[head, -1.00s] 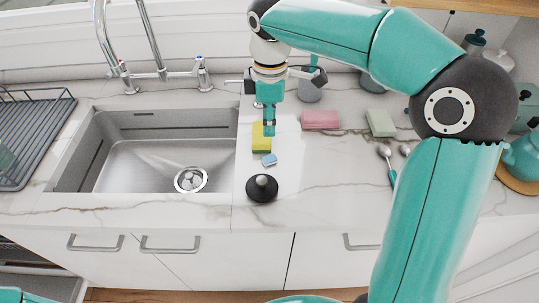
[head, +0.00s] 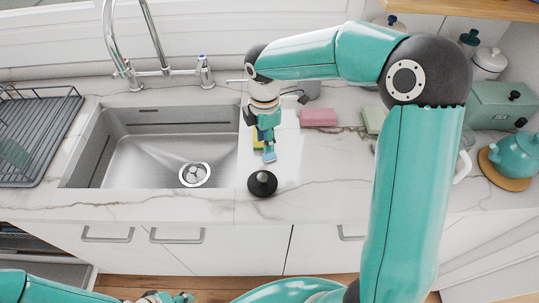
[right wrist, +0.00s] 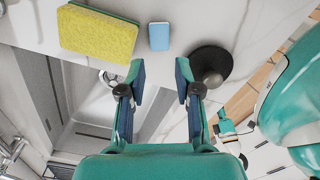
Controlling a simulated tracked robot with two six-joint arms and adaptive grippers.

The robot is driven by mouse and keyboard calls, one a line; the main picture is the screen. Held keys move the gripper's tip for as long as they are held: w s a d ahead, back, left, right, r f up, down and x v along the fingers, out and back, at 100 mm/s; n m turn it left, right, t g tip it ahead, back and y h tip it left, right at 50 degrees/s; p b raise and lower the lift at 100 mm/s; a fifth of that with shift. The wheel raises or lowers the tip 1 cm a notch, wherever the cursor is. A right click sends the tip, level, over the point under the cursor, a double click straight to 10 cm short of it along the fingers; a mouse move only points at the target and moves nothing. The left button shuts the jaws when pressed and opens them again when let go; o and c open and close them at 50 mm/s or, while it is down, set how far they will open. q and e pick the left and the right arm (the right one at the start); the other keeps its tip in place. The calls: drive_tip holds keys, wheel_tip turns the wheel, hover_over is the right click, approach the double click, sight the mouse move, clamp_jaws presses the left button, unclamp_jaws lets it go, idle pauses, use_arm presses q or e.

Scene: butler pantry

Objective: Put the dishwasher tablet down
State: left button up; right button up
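The dishwasher tablet appears to be the small blue block with a pale edge. It lies on the marble counter just past my right fingertips in the right wrist view (right wrist: 159,36), and in the head view (head: 269,157) it shows right by them. My right gripper (right wrist: 160,78) is open with nothing between its fingers, pointing down over the counter in the head view (head: 267,143). Whether a finger touches the tablet cannot be told. My left gripper (head: 178,298) is low at the bottom edge, partly cut off, its fingers unclear.
A yellow-green sponge (right wrist: 97,32) lies beside the tablet. A black round-based object with a knob (head: 262,184) stands in front. The sink (head: 120,160) is to the left. Pink (head: 318,117) and pale green (head: 373,120) sponges lie to the right. A teal teapot (head: 516,155) is far right.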

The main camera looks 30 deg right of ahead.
sight(266, 156)
drive_tip(key=shift+f+p, duration=0.7)
drive_tip(key=shift+f, duration=2.45)
drive_tip(key=c, duration=0.6)
drive_tip(key=shift+o, duration=0.2)
drive_tip(key=shift+r, duration=0.15)
